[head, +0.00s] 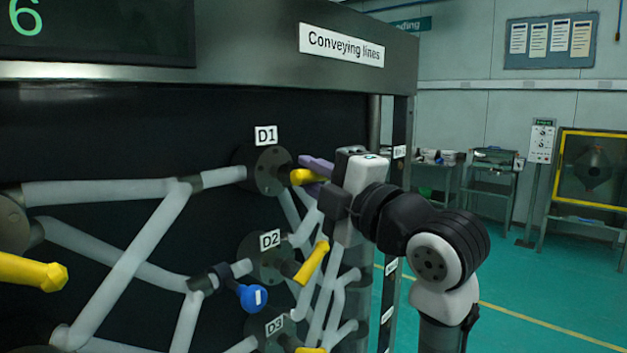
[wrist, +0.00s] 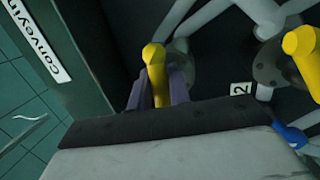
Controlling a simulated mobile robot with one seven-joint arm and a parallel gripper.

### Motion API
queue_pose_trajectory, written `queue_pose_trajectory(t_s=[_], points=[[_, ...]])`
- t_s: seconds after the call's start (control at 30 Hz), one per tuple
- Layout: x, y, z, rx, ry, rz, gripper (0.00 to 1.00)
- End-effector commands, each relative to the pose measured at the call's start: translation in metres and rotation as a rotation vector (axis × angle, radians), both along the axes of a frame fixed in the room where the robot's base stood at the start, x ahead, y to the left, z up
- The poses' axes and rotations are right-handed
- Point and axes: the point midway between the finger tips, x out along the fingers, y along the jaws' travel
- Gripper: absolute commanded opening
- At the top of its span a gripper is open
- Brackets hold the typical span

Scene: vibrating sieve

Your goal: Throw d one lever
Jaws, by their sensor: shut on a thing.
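The D1 lever (head: 303,176) is yellow and sits on a dark round flange (head: 268,170) under the label D1 (head: 265,136). My gripper (head: 316,170) reaches it from the right, and its purple fingers are shut on the lever. In the wrist view the yellow D1 lever (wrist: 154,62) stands between the two purple fingers of my gripper (wrist: 157,88). The gripper hides part of the lever in the head view.
Below are the yellow D2 lever (head: 312,263), also at the right of the wrist view (wrist: 302,50), and a blue valve handle (head: 252,297). Another yellow lever (head: 35,272) is at the left. Grey pipes (head: 120,190) cross the dark panel. Green floor (head: 530,290) is open at right.

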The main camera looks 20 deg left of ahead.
Motion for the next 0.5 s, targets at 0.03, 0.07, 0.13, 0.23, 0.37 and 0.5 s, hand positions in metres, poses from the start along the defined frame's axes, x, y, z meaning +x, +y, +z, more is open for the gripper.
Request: queue_pose_trajectory(t_s=[0.03,0.07,0.13,0.23,0.37,0.5], points=[[-0.0034,0.002,-0.002,0.011,0.036,0.006,0.0],[-0.0035,0.0021,-0.0024,0.02,0.063,0.007,0.0],[-0.0036,0.0025,-0.0035,0.042,0.126,0.008,0.0],[-0.0036,0.0024,-0.0045,0.074,0.212,0.007,0.0],[-0.0042,0.0023,-0.0055,0.112,0.313,0.006,0.0],[-0.0049,0.0028,-0.0064,0.146,0.405,0.007,0.0]])
